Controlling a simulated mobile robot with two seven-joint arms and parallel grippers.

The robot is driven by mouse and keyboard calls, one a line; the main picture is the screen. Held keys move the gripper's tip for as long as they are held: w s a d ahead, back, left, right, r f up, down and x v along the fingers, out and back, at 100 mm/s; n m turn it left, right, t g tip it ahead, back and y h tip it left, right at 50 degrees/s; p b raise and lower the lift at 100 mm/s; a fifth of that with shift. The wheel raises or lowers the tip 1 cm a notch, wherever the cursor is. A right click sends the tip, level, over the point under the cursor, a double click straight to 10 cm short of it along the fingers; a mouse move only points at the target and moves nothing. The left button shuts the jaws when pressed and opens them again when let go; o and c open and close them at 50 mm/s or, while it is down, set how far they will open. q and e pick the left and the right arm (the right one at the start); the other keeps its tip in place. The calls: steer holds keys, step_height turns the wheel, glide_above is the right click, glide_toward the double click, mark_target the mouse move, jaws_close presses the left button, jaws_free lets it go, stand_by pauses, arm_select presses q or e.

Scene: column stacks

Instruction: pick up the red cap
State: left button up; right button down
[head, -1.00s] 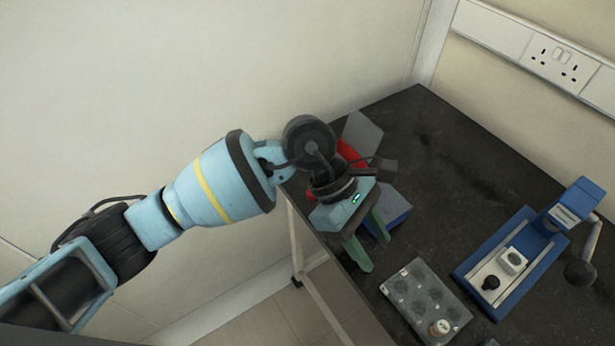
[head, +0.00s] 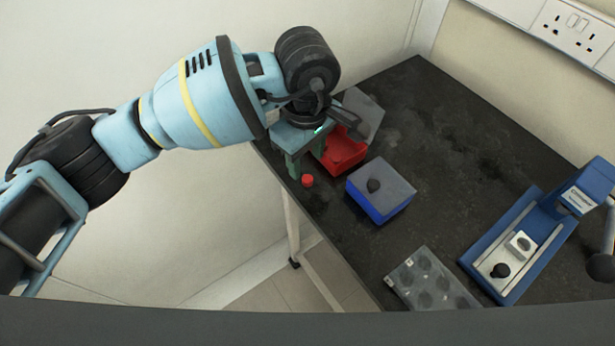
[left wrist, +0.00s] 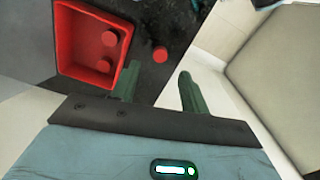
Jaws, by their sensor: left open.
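A small round red cap (head: 307,180) lies on the dark bench near its left edge. It also shows in the left wrist view (left wrist: 160,54), just beyond and between my fingertips. My left gripper (head: 305,164) is at the bench's left corner, its green fingers pointing down beside the cap. In the left wrist view the gripper (left wrist: 158,71) has its fingers apart with nothing between them. An open red box (head: 345,154) stands right of the gripper. It holds two more round red pieces (left wrist: 109,38), seen in the left wrist view. My right gripper is not in view.
The red box's grey lid (head: 362,112) is behind it. A blue box (head: 383,208) with a grey knobbed lid stands right of the cap. A grey tray with wells (head: 395,281) and a blue press device (head: 480,250) stand farther right. The back bench is clear.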

mark_target(308, 178)
arm_select(q)
steer(key=shift+s+d+f, duration=0.1)
steer(key=shift+d+f, duration=0.05)
steer(key=shift+f, duration=2.4)
jaws_close()
